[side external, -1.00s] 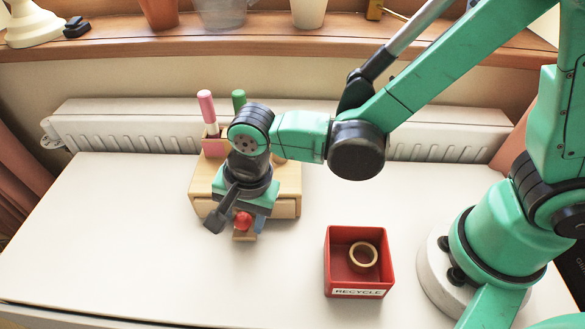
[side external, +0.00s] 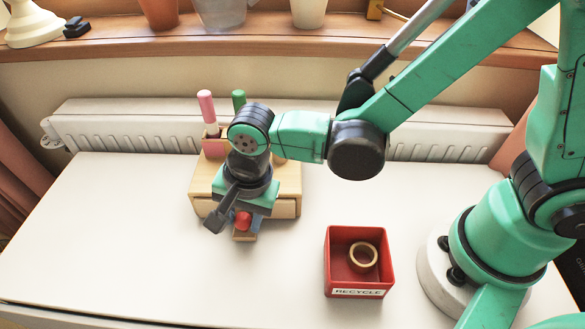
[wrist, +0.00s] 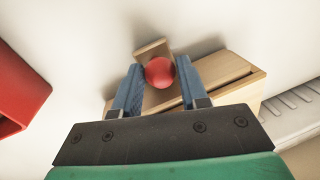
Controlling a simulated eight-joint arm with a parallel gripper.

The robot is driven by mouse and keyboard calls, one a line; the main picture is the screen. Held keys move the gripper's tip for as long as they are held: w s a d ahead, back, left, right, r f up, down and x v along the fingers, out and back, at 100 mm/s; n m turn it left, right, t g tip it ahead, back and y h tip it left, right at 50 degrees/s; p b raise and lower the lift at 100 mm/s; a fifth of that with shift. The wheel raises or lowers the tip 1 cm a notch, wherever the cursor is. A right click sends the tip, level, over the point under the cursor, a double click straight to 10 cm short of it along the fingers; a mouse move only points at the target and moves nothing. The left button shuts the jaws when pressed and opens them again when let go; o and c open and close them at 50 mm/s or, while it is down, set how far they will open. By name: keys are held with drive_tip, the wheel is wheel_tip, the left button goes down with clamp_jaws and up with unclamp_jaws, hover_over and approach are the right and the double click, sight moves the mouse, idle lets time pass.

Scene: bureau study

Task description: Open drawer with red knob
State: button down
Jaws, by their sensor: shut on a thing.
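The red knob (side external: 243,219) is a small ball at the front of a light wooden desk organizer (side external: 285,208). My gripper (side external: 244,224) reaches down over the organizer's front and is shut on the red knob. In the wrist view the red knob (wrist: 159,72) sits between the two blue fingers of my gripper (wrist: 160,78). A small wooden piece (wrist: 150,48) shows just beyond the knob; I cannot tell how it joins the drawer. My wrist hides much of the organizer's front, and no clear drawer gap shows.
A red bin marked RECYCLE (side external: 357,292) with a tan ring (side external: 363,257) in it stands to the right on the white desk (side external: 120,240). A pink marker (side external: 207,108) and a green marker (side external: 239,99) stand at the organizer's back. The desk in front is clear.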

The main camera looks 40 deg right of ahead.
idle(0.6)
drive_tip(key=s+a, duration=0.6)
drive_tip(key=s, duration=0.1)
drive_tip(key=shift+a, duration=0.2)
drive_tip(key=shift+c, duration=2.3)
unclamp_jaws()
drive_tip(key=shift+s+d+r, duration=0.1)
drive_tip(key=shift+s+r, duration=0.05)
drive_tip(key=shift+r, duration=0.8)
drive_tip(key=shift+s+d+r, duration=0.15)
drive_tip(key=shift+r, duration=0.75)
drive_tip(key=shift+s+d+r, duration=0.1)
drive_tip(key=shift+s+r, duration=0.05)
drive_tip(key=shift+r, duration=0.8)
